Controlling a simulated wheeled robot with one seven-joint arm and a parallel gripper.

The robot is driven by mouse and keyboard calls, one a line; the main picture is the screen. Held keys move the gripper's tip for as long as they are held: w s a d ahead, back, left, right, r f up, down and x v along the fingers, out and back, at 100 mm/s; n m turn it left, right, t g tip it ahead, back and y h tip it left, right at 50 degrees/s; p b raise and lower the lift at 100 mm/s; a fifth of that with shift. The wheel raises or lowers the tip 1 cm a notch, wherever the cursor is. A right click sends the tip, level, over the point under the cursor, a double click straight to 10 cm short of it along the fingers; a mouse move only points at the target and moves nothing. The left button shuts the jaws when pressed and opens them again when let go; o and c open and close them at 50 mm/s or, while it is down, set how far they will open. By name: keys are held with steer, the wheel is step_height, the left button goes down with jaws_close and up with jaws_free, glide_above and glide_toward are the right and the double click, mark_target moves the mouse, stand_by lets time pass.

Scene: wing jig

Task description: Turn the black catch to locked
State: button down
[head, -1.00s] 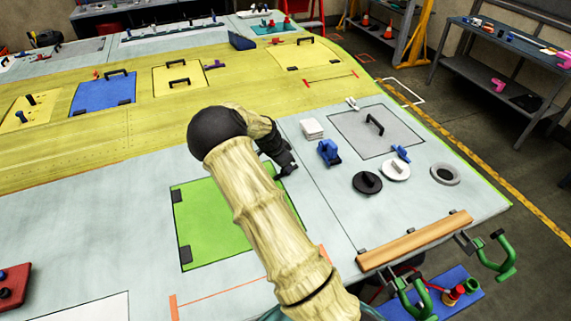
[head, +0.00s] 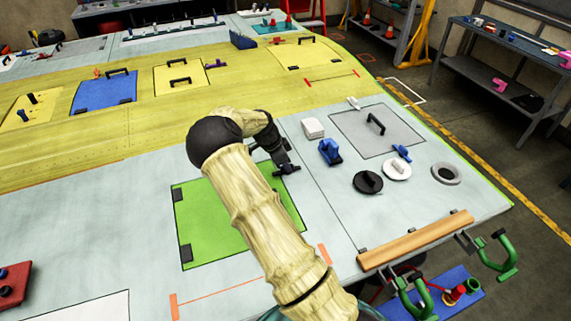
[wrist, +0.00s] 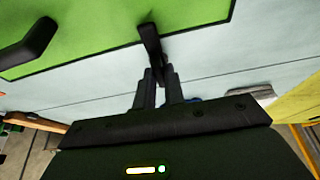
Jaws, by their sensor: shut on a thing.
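The black catch (wrist: 149,40) sits at the edge of the green panel (wrist: 110,22). In the wrist view it is a dark bar reaching from the pale surface over the panel's edge. My gripper (wrist: 160,85) is shut on the end of the catch nearest me in that view. In the head view my gripper (head: 281,160) is at the far right side of the green panel (head: 212,222), and a dark bar of the catch (head: 290,169) shows at its tip. My arm hides part of the panel.
A black handle (wrist: 28,42) stands on the green panel. A blue clamp-like piece (head: 329,152), a white block (head: 313,128), a black disc (head: 367,183) and a white disc (head: 397,170) are to the right. A wooden bar (head: 415,240) lies along the front edge.

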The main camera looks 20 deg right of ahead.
steer(key=c, duration=1.5)
jaws_free()
steer(key=b+v, duration=0.5)
steer(key=v, duration=1.2)
steer(key=shift+w+a+r, duration=0.1)
steer(key=shift+a+r, duration=0.05)
steer(key=shift+a, duration=0.05)
steer(key=shift+d, duration=0.1)
steer(key=s+d+f+n+y, duration=0.25)
steer(key=s+f+n, duration=0.2)
steer(key=s, duration=0.45)
steer(key=s+a+f+n+t, duration=0.1)
steer(key=s+a+n, duration=0.1)
steer(key=s+n, duration=0.2)
steer(key=s+a+f+n+y, duration=0.1)
steer(key=s+a+n, duration=0.2)
steer(key=s, duration=0.6)
steer(key=s+a+f+n+t+y, duration=0.1)
steer(key=s+a+n, duration=0.1)
steer(key=s+n, duration=0.4)
steer(key=shift+s+a+n+t, duration=0.3)
steer(key=shift+s+a+n, duration=0.05)
steer(key=shift+a, duration=0.05)
